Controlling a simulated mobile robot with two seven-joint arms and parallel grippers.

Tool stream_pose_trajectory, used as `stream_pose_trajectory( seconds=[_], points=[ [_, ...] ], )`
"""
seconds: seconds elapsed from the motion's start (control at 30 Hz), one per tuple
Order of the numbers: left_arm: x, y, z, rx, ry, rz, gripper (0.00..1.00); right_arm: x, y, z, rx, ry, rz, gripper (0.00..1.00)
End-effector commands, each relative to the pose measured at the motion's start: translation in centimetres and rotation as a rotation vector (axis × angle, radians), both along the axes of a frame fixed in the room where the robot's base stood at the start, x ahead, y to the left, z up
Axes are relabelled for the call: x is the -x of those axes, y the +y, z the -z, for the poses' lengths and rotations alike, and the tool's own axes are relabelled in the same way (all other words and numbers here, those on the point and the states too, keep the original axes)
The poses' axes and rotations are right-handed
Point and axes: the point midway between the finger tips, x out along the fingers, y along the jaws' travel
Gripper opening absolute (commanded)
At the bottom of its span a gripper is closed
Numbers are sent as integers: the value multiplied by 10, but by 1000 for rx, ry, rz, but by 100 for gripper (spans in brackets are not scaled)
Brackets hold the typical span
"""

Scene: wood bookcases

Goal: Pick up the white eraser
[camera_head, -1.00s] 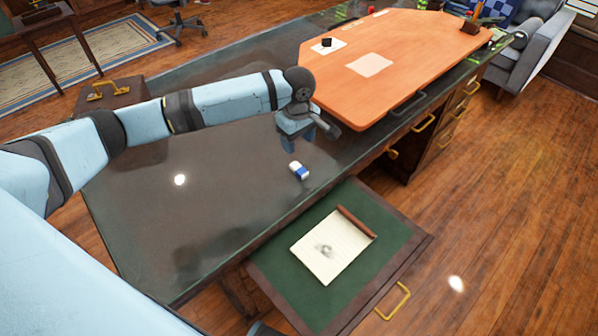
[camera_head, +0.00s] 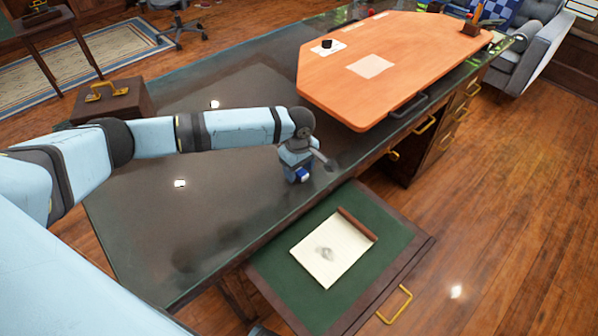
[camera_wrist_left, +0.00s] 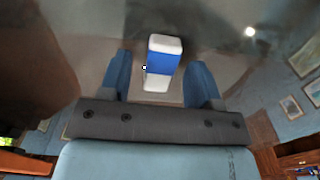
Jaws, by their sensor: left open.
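The white eraser (camera_head: 304,175) with a blue band lies on the dark glossy desk top near its front edge. In the head view my left gripper (camera_head: 297,179) is down at the eraser and partly hides it. In the left wrist view the eraser (camera_wrist_left: 164,62) stands out between the two blue fingers of my open left gripper (camera_wrist_left: 161,82), with a gap on each side. I cannot tell whether the fingertips touch the desk. My right gripper is not in view.
An orange board (camera_head: 420,58) lies on the desk to the right of my gripper. An open drawer (camera_head: 276,277) with a green lining juts out in front, holding a notepad (camera_head: 330,252) and a brown bar (camera_head: 357,224).

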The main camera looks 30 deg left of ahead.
Motion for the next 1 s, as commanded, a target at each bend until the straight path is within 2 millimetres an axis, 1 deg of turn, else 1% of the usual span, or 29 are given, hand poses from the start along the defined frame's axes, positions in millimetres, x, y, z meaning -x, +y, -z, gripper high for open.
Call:
stream_pose_trajectory(
  seconds=[0.03, 0.07, 0.1, 0.17, 0.2, 0.27, 0.3, 0.57, 0.73, 0.87, 0.97, 1.0],
  points=[
    [0, 0, 0, 0, 0, 0, 57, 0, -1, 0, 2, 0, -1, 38],
    [0, 0, 0, 0, 0, 0, 53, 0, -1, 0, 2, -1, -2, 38],
    [0, 0, 0, 0, 0, 0, 44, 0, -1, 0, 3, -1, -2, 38],
    [0, 0, 0, 0, 0, 0, 30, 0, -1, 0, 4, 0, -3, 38],
    [0, 0, 0, 0, 0, 0, 21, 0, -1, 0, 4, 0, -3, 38],
    [0, 0, 0, 0, 0, 0, 7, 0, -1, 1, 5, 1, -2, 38],
    [0, 0, 0, 0, 0, 0, 4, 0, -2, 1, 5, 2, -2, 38],
    [0, 0, -1, 0, 0, 0, 4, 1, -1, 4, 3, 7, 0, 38],
    [0, 0, -11, 0, -1, 0, 4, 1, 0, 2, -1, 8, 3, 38],
    [0, 0, -29, 1, -1, 1, 4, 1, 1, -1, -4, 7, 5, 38],
    [0, -1, -52, 2, -1, 1, 4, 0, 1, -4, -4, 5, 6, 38],
    [-1, 0, -63, 2, -3, 0, 4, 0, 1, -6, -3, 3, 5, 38]
  ],
)
